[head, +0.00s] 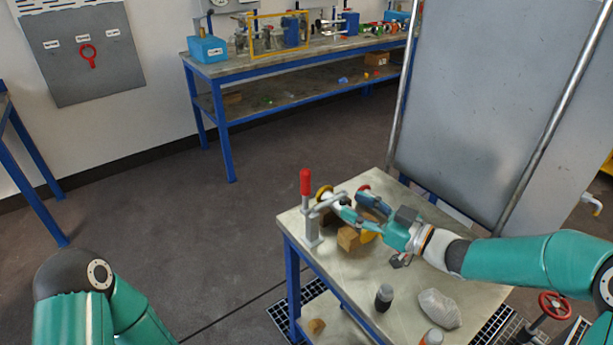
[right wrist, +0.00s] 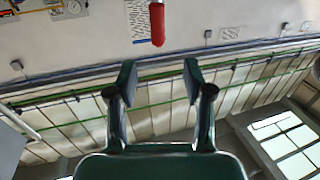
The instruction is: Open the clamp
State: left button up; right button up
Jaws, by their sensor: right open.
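The toggle clamp (head: 312,228) stands at the left corner of the metal table (head: 395,265). Its red handle (head: 306,182) points straight up. The handle also shows at the top of the right wrist view (right wrist: 157,23). My right gripper (head: 350,214) reaches in from the right over the table, just right of the clamp. Its two fingers (right wrist: 159,80) are spread with nothing between them, and the handle appears beyond them, apart from them. The gripper partly hides the clamp's arm and the parts behind it. My left gripper is out of view; only part of my left arm shows.
Wooden blocks (head: 348,239) and a blue part (head: 368,198) with a red end lie close to the right gripper. A dark bottle (head: 384,297) and a grey lump (head: 438,308) stand nearer the front. A large grey panel (head: 490,110) rises behind the table.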

aim_at(310, 182)
jog(key=p+x, duration=0.3)
jog(key=x, duration=1.1)
jog(key=shift+w+f, duration=0.15)
jog(key=shift+w, duration=0.25)
grip_shut()
